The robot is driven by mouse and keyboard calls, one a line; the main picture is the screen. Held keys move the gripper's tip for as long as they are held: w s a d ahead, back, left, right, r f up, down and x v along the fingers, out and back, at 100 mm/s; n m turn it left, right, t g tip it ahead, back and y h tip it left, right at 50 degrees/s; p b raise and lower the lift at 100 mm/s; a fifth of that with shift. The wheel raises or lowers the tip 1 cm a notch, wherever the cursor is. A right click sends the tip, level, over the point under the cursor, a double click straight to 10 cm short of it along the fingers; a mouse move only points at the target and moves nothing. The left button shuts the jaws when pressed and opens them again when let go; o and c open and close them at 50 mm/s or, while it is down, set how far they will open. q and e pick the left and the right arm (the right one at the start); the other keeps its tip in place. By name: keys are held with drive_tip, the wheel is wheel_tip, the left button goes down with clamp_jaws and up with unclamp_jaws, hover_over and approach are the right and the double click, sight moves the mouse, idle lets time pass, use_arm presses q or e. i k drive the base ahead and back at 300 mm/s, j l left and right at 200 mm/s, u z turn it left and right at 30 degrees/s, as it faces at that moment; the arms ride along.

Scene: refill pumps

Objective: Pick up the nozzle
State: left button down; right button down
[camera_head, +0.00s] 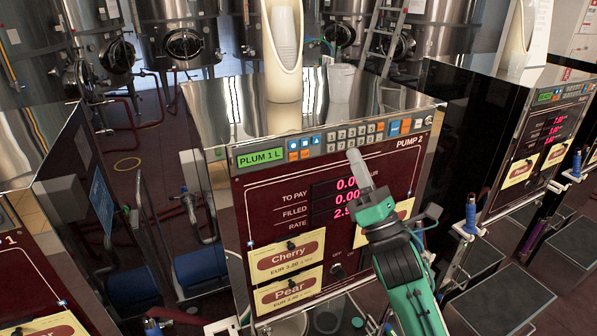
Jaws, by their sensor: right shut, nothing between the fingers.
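My right gripper (358,165) is shut and empty. It points up in front of the red panel of Pump 2 (290,205), just below the keypad. A blue-handled nozzle (470,215) sits upright in a white holder at the right side of Pump 2, to the right of my gripper and apart from it. A similar blue nozzle (576,164) is on the pump at the right. Another blue piece (152,325) shows at the bottom left, partly cut off. My left gripper is not in view.
Pump 2's display (260,158) reads PLUM 1 L. Cherry (287,257) and Pear (288,291) labels hang on its panel. A white container (283,45) stands on top. Dark flat plates (500,295) lie at the lower right. Steel tanks (180,35) fill the back.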

sight(419, 225)
drive_tip(key=z, duration=0.95)
